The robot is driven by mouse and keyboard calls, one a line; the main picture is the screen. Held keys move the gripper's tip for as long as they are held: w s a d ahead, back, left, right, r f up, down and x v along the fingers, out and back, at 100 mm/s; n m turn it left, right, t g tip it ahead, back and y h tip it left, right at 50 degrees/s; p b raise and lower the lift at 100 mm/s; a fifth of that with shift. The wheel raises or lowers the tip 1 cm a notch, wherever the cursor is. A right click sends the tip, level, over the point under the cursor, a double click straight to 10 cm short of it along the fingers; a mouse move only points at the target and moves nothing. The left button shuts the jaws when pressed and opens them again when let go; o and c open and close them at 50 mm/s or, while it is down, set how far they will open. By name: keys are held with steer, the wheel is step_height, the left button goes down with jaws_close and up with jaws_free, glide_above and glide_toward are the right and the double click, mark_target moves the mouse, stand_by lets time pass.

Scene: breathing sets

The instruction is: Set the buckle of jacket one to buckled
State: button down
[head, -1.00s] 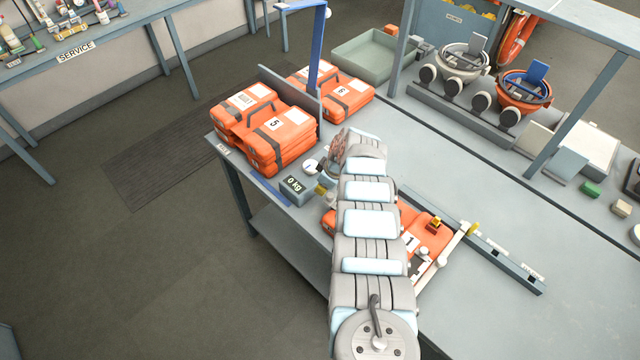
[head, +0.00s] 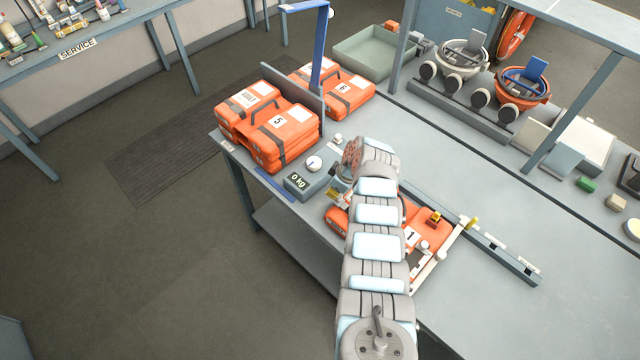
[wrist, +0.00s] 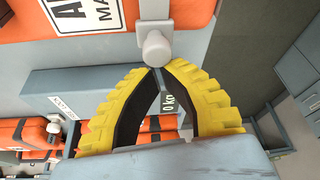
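Jacket one (head: 429,234) is an orange pack with a label reading 1, lying on the bench and partly hidden behind my arm. My gripper (head: 335,194) is beside the jacket's left end, close to the scale. In the wrist view, my gripper's yellow fingers (wrist: 157,69) meet or nearly meet at the tips, with nothing visible between the tips. A pale knob (wrist: 155,47) on a grey strap is just beyond them, against an orange pack (wrist: 190,18). Contact is unclear.
A scale (head: 298,180) reads 0 kg left of my gripper. Orange packs labelled 5 (head: 290,135) and 6 (head: 345,95) stand behind. A grey rail (head: 490,250) runs right of jacket one. The bench's right part is largely clear.

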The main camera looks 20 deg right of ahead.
steer(key=shift+s+d, duration=0.3)
steer(key=shift+s, duration=0.3)
